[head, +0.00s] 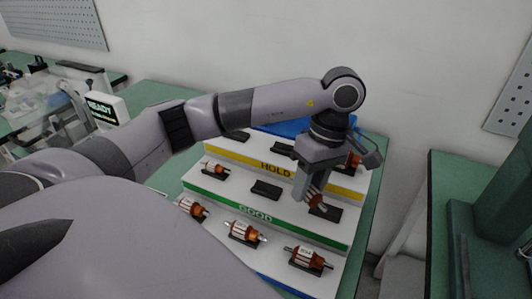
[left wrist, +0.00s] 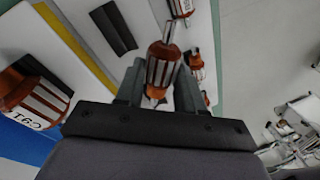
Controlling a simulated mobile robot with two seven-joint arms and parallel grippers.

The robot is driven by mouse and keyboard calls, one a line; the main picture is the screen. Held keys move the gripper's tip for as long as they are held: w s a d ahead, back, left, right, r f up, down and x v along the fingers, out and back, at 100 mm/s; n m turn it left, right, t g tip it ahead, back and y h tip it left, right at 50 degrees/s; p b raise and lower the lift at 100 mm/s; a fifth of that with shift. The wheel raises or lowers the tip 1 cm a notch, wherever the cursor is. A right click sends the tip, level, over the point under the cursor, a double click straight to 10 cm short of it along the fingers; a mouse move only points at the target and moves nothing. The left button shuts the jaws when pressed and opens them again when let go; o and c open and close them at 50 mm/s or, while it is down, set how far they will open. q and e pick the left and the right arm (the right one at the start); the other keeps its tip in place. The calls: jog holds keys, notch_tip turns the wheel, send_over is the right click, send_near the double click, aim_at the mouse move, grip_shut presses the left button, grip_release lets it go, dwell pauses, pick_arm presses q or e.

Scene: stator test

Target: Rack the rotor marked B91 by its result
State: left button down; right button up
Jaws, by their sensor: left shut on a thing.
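My left gripper (head: 310,196) is shut on a copper-and-white rotor (head: 317,197). In the head view it is at the right end of the step above the green GOOD strip (head: 250,210), at a black cradle (head: 328,212). I cannot tell whether the rotor touches the cradle. In the left wrist view the held rotor (left wrist: 161,68) is between the fingers, its shaft pointing away; no marking on it is readable. The stepped white rack (head: 235,192) also has a yellow HOLD strip (head: 250,163). My right gripper is not in view.
Other rotors sit on the GOOD step's left (head: 215,168), the HOLD step's right (head: 353,161) and the lowest step (head: 244,232). An empty cradle (head: 266,190) is mid GOOD step. A device (head: 102,108) reading READY stands at left. A green fixture (head: 485,225) is at right.

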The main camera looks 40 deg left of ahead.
pick_arm(q)
jog(key=n, duration=0.2)
jog(key=a+n+h, duration=0.1)
jog(key=n, duration=0.2)
jog(key=shift+b, duration=0.3)
jog(key=n, duration=0.2)
jog(key=a+n+h, duration=0.1)
jog(key=n, duration=0.2)
jog(key=shift+a+r+h+b, duration=0.1)
jog(key=shift+h+b, duration=0.2)
jog(key=a+r+n+t+y+b, duration=0.1)
jog(key=a+n+t, duration=0.3)
jog(key=n, duration=1.2)
jog(key=s+a+r+n+t+y+b, duration=0.1)
jog(key=a+n+t+y+b, duration=0.1)
jog(key=n, duration=1.4)
jog(key=shift+a+r+t+y+b, duration=0.2)
jog(key=shift+a+t+y+b, duration=0.25)
jog(key=shift+a+t, duration=0.65)
jog(key=shift+d+f, duration=0.1)
